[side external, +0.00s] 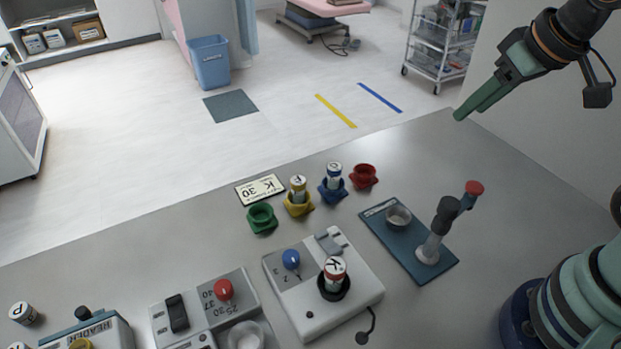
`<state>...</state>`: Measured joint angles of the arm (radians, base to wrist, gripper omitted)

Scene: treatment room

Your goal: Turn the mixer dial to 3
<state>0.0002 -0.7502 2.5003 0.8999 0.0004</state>
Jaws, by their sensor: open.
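The mixer appears to be the white box (350,262) with a grey panel near the middle front of the table. Its blue dial (291,259) has small numbers around it, and a 2 and a 3 can be made out. The dial's exact setting is too small to tell. A red-and-white vial marked K (334,269) stands in a black round holder on this box. My gripper (460,114) is high at the upper right, far from the dial, with its green fingers pointing down and left. It is open, with nothing seen between the fingers.
A unit with a red dial (223,289) and a black switch stands left of the mixer. Colored cups, such as the green cup (262,218), stand behind it. The table's right rear is clear.

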